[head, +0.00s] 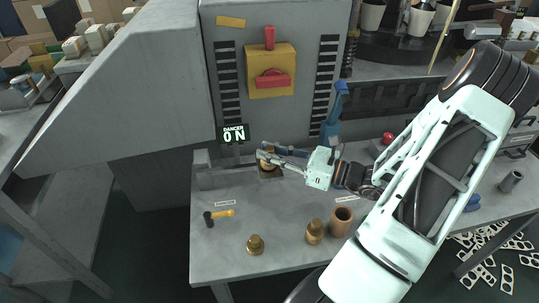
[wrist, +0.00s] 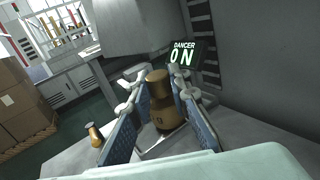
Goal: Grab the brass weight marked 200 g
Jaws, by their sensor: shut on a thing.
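A brass weight (wrist: 159,104) with a knobbed top stands between my gripper's (wrist: 157,82) blue-grey finger pads in the wrist view. My gripper is shut on it. In the head view my gripper (head: 268,158) is at the back left of the bench, and the weight is mostly hidden behind the fingers, at a small dark brown base (head: 271,175). I cannot read a 200 g mark on it. Two other brass weights stand near the bench's front, one (head: 255,245) at the front left and one (head: 314,232) further right.
A brown cup (head: 342,221) stands right of the front weights. A lit "DANCER ON" sign (head: 234,134) is close behind my gripper. The grey bench (head: 225,262) has free room in the middle.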

